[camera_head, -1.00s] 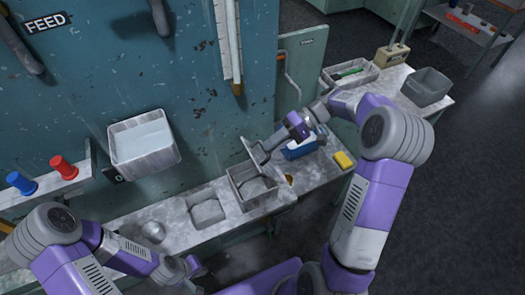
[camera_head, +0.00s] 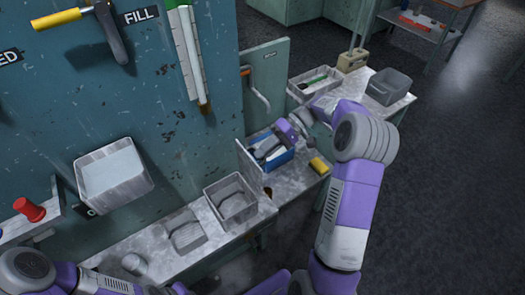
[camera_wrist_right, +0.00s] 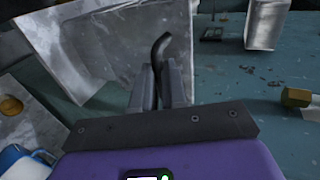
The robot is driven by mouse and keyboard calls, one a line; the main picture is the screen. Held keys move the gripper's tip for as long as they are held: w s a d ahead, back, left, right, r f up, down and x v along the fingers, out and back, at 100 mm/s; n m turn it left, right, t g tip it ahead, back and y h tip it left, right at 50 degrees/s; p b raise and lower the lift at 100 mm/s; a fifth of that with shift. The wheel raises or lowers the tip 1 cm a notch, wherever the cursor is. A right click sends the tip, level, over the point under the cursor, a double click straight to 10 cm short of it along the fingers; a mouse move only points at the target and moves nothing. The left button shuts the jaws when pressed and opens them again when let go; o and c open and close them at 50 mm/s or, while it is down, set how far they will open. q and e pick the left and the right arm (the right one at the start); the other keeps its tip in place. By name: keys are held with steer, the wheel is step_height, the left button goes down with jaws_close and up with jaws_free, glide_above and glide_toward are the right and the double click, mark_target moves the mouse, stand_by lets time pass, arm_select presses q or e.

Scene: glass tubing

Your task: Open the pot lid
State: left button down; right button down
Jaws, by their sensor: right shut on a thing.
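My right gripper (camera_head: 264,153) is shut on the dark curved handle (camera_wrist_right: 162,50) of a flat grey lid (camera_head: 250,168). The lid stands steeply tilted in the air, apart from the grey square pot (camera_head: 231,203), to its upper right in the head view. The pot is uncovered and has something grey inside. In the right wrist view the lid (camera_wrist_right: 115,50) fills the upper left, with the handle between the fingers. My left arm comes in at the lower left of the head view; its gripper is out of view.
A grey block (camera_head: 187,236) and small round piece (camera_head: 134,264) lie on the bench left of the pot. A white bin (camera_head: 112,175) hangs on the wall.

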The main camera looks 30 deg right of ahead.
steer(key=shift+s+f, duration=0.1)
steer(key=shift+f, duration=0.5)
steer(key=c, duration=1.6)
jaws_free()
steer(key=o, duration=0.4)
steer(key=shift+w+a+r, duration=0.1)
steer(key=shift+w, duration=0.15)
steer(key=shift+o, duration=0.2)
steer(key=shift+s+r, duration=0.1)
steer(key=shift+r, duration=0.05)
steer(key=v, duration=0.7)
steer(key=shift+d, duration=0.25)
